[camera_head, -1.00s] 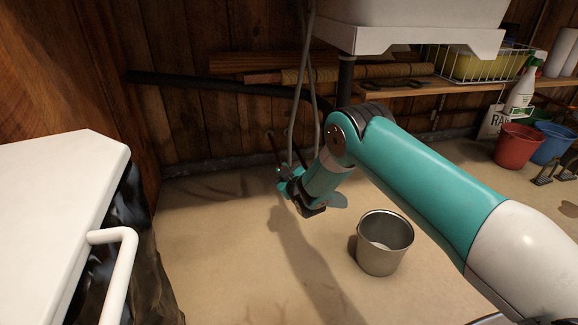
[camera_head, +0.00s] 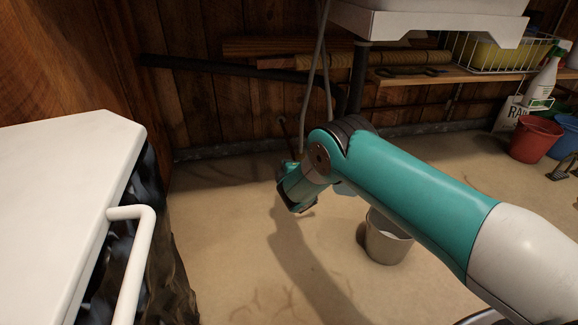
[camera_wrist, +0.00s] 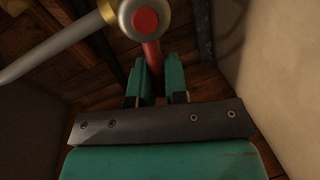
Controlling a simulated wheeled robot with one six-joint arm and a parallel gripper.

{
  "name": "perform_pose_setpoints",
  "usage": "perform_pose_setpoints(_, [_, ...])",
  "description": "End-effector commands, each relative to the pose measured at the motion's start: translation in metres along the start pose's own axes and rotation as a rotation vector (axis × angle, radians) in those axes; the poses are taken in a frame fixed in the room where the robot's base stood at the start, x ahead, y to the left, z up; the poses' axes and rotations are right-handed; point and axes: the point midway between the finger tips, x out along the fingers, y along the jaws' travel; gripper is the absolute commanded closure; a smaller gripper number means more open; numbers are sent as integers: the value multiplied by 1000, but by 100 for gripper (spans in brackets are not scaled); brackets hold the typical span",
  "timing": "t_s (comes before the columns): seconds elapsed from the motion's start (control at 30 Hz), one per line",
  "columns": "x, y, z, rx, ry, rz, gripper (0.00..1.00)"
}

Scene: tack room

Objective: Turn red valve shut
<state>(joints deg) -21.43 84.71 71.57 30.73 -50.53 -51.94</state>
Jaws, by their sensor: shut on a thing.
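The red valve shows close up in the wrist view as a round grey body with a red centre cap (camera_wrist: 145,20) and a red lever (camera_wrist: 153,56) pointing toward my gripper. My gripper (camera_wrist: 158,72) is shut on the lever's end, with one teal finger on each side of it. In the head view my gripper (camera_head: 288,168) is low near the back wall, below the sink. There the valve is hidden or too small to make out.
A grey hose (camera_head: 307,95) hangs beside my gripper. A metal bucket (camera_head: 386,245) stands on the floor, partly behind my arm. Red (camera_head: 535,140) and blue (camera_head: 568,138) buckets stand at right. Open floor lies between.

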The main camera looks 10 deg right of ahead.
Motion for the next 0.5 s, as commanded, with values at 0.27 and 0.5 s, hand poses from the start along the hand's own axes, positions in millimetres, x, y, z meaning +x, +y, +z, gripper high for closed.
perform_pose_setpoints(0.27, [1,-6,1,-95,-19,-2,100])
perform_pose_setpoints(0.5, [1,-7,1,-119,-24,-2,100])
